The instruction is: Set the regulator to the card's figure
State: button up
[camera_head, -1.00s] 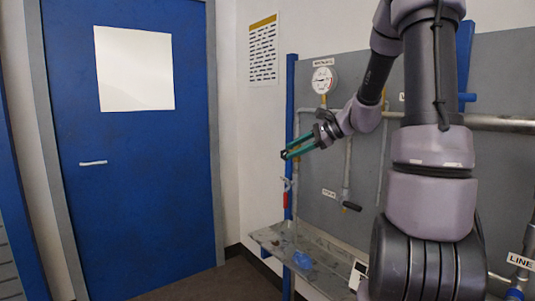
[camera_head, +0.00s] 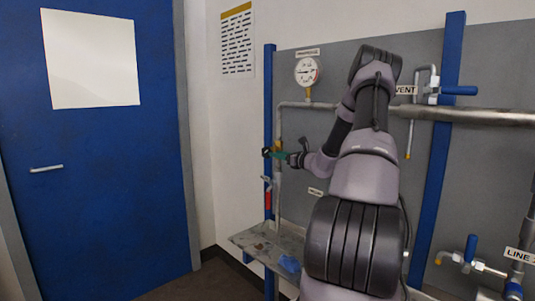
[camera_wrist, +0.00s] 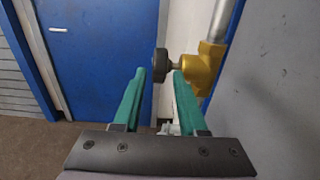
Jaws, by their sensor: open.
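The regulator shows in the wrist view as a brass body (camera_wrist: 203,68) on a grey pipe, with a round black knob (camera_wrist: 161,64) on its left side. My gripper (camera_wrist: 157,88) has its two green fingers apart, with the knob just beyond and between the tips. I cannot tell whether either finger touches it. In the head view my gripper (camera_head: 269,153) is at the left pipe of the grey panel, and the knob is hard to make out. A round pressure gauge (camera_head: 307,70) hangs above on the panel; its reading is too small to tell.
A printed sheet with a yellow header (camera_head: 237,40) is on the wall; its text is unreadable. A red-handled valve (camera_head: 267,196) sits below my gripper. A blue-handled valve (camera_head: 458,90) is by the VENT label. A shelf (camera_head: 255,241) holds a blue item (camera_head: 290,263).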

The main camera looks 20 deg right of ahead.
aim_at(267, 153)
jog(key=x, duration=0.5)
jog(key=shift+w+a, duration=0.1)
jog(key=shift+w, duration=0.2)
grip_shut()
jog(key=shift+f, duration=0.1)
